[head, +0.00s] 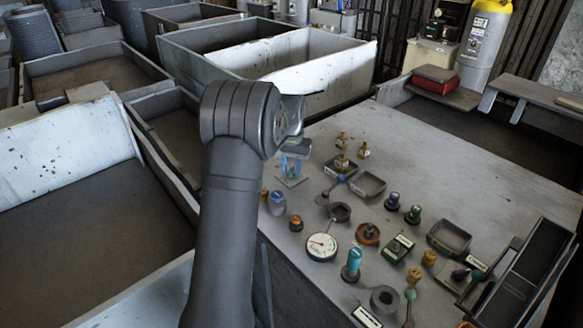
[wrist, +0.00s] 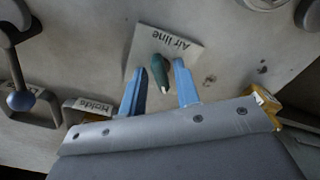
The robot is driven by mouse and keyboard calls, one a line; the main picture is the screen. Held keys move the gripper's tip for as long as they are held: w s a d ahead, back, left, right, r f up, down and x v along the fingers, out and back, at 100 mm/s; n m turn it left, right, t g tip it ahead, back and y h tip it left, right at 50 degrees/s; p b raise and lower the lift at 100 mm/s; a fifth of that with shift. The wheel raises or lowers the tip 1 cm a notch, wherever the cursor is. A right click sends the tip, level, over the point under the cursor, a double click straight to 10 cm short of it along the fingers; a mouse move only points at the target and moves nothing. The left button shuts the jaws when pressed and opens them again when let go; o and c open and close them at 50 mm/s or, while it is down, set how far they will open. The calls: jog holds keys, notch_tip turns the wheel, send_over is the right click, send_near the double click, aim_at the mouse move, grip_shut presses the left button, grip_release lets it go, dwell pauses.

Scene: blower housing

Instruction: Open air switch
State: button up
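The air switch (wrist: 159,72) is a small dark-teal lever with a pale end. It stands on a light plate marked "Air line" (wrist: 180,42), shown upside down in the wrist view. My gripper (wrist: 160,82) is open, with its two blue fingers on either side of the lever. Small gaps show between the lever and each finger, so it is not gripped. In the head view my gripper (head: 291,166) is over the plate (head: 291,181) at the panel's left edge, and the lever is hard to make out there.
A lever with a blue ball knob (wrist: 20,101) and a tray marked "Holds" (wrist: 88,111) are close by. The panel (head: 470,165) also carries a gauge (head: 321,246), a teal knob (head: 352,264) and a tray (head: 449,238). Its back right is clear. Large grey bins (head: 335,75) stand beyond.

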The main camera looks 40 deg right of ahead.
jog(key=shift+c, duration=0.2)
grip_shut()
jog(key=m, duration=0.4)
jog(key=shift+r+m, duration=0.1)
jog(key=shift+m, duration=0.3)
